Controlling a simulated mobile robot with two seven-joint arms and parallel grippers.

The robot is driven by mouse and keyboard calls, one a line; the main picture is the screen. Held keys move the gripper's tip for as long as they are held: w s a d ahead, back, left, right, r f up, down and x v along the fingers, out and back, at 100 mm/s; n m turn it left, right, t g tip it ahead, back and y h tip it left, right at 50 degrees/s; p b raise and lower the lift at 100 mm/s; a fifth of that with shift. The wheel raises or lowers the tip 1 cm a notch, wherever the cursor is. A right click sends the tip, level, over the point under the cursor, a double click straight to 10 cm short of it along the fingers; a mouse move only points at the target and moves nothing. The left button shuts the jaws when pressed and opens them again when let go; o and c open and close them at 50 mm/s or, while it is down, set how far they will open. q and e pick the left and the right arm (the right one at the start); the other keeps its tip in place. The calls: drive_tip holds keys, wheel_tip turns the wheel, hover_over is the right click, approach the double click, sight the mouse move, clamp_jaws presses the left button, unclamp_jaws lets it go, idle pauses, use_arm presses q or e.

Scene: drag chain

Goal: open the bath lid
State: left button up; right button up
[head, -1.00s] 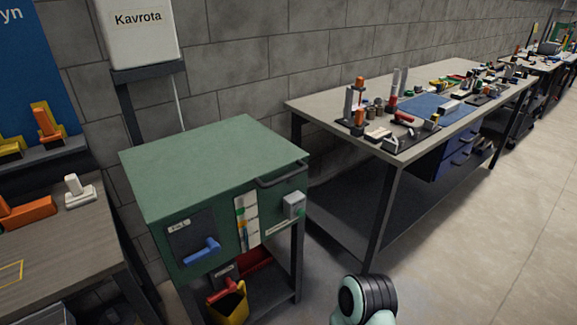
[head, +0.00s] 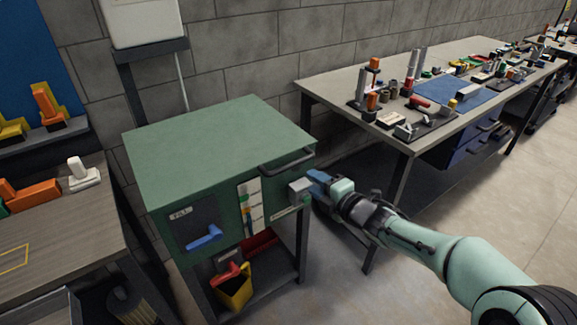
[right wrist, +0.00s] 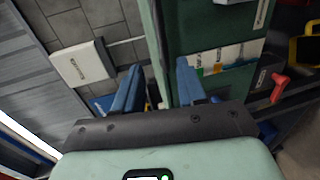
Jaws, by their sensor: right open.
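The bath is a green cabinet (head: 262,215) with a flat green lid (head: 215,145) that lies shut on top. A dark bar handle (head: 288,162) runs along the lid's front right edge. My right gripper (head: 314,182) has blue fingers and is just right of the cabinet's front corner, a little below the handle, beside a small grey box (head: 300,190). In the right wrist view the fingers (right wrist: 155,85) are spread, with the green cabinet's edge (right wrist: 160,50) behind the gap. I cannot tell whether they touch anything. My left gripper is out of view.
The cabinet front carries a blue lever (head: 205,238). A yellow bin (head: 236,288) sits on the lower shelf. A workbench (head: 345,85) full of parts stands to the right, and a wooden table (head: 70,230) to the left. The floor at the right is clear.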

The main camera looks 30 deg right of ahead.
sight(290, 167)
drive_tip(key=x, duration=1.3)
drive_tip(key=shift+f, duration=0.25)
clamp_jaws()
